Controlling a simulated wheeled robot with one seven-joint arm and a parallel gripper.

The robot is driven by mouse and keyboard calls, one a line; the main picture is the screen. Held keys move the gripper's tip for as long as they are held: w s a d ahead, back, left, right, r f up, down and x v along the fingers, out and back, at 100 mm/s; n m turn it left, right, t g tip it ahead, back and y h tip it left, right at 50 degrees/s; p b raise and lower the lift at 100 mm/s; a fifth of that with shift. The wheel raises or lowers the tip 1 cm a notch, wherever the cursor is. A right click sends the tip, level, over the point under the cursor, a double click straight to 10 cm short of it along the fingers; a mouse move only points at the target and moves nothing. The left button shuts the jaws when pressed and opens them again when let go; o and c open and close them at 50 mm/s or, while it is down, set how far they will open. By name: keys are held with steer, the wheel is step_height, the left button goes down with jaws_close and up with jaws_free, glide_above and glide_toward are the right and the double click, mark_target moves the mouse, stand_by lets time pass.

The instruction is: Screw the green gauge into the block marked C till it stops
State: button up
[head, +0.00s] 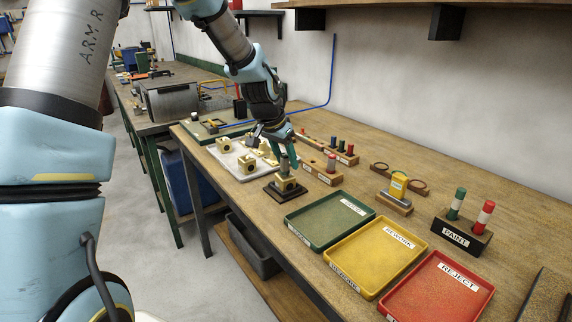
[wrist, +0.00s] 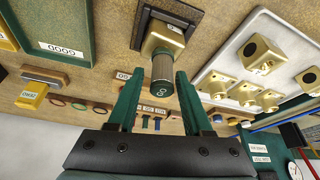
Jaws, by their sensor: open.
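The gauge (wrist: 163,70), a grey knurled cylinder with a green end, stands upright in the top of a brass block (wrist: 165,38). It also shows in the head view (head: 284,164). The block (head: 287,185) sits in a dark square fixture (head: 273,193) on the bench. In the head view my gripper (head: 290,158) is above the block. The thread is hidden in the block.
A pale tray (head: 222,160) with several brass blocks lies left of the fixture. Green (head: 327,239), yellow (head: 362,292) and red (head: 425,315) trays lie at the front right. A wooden gauge rack (head: 321,173) stands close behind. A yellow-topped stand (head: 397,187) and paint holder (head: 462,236) are further right.

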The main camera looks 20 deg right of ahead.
steer(key=n+b, duration=0.1)
steer(key=n, duration=0.1)
steer(key=n+t+y, duration=0.1)
steer(key=n, duration=0.2)
steer(key=shift+t+b, duration=0.3)
steer(key=shift+b, duration=0.05)
steer(key=n, duration=0.1)
steer(key=n+y+p, duration=0.1)
steer(key=n, duration=0.1)
steer(key=shift+r+n+t+y, duration=0.1)
steer(key=shift+n+t+y, duration=0.2)
steer(key=shift+w+a+n, duration=0.15)
steer(key=shift+w+n, duration=0.05)
steer(key=shift+n, duration=0.5)
steer(key=shift+c, duration=0.3)
